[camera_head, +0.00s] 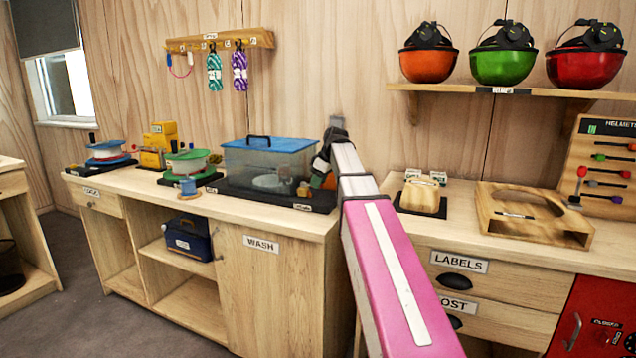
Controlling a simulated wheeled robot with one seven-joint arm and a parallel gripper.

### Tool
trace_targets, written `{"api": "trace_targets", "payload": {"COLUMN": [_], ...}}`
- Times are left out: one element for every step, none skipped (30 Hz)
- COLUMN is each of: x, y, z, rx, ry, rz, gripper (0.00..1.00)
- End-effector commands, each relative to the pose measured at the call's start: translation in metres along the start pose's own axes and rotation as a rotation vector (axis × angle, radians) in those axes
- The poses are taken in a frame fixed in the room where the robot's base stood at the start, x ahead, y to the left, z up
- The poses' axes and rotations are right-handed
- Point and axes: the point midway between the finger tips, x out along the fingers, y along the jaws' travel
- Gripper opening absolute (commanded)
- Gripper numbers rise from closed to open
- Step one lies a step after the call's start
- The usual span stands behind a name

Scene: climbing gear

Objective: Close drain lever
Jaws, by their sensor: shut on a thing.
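The clear wash tank (240,165) with a blue lid stands on a black tray (262,197) at the right end of the left counter. A small brass-coloured fitting (304,189) sits at its lower right corner. My gripper (320,165) is at the tank's right side, reached by my pink and white arm. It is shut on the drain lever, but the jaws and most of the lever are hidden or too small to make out. An orange part (329,181) shows just below my gripper; I cannot tell whether it belongs to the lever.
The left counter (150,187) also holds rope spools (187,162) and a yellow box (158,140). Ropes hang from a wall rack (220,40). On the right are a wooden tray (535,215), a tan block (420,195) and a shelf (475,90) with helmets (502,65).

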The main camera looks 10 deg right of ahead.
Motion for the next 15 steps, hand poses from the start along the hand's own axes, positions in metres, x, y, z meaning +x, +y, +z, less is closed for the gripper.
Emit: {"api": "trace_targets", "payload": {"x": [0.000,0.000,0.000,0.000,0.000,0.000,0.000,0.000,0.000,0.000,0.000,0.001,0.001,0.001,0.001], "y": [-0.001,-0.001,-0.002,-0.002,-0.003,-0.004,-0.005,-0.006,-0.007,-0.009,-0.010,-0.012,-0.014,-0.015,-0.017], "z": [0.000,0.000,0.000,0.000,0.000,0.000,0.000,0.000,0.000,0.000,0.000,0.000,-0.001,-0.001,-0.001], "rx": [0.004,0.007,0.013,0.019,0.027,0.040,0.051,0.065,0.084,0.101,0.119,0.145,0.166,0.189,0.221], "ry": [0.000,0.000,0.000,0.000,0.000,0.000,0.000,0.000,0.000,0.000,0.000,0.000,0.000,0.000,0.000], "rz": [0.002,0.003,0.006,0.008,0.011,0.017,0.022,0.027,0.036,0.043,0.050,0.061,0.070,0.080,0.093], "gripper": [0.00,0.00,0.00,0.00,0.00,0.00,0.00,0.00,0.00,0.00,0.00,0.00,0.00,0.00,0.00]}}
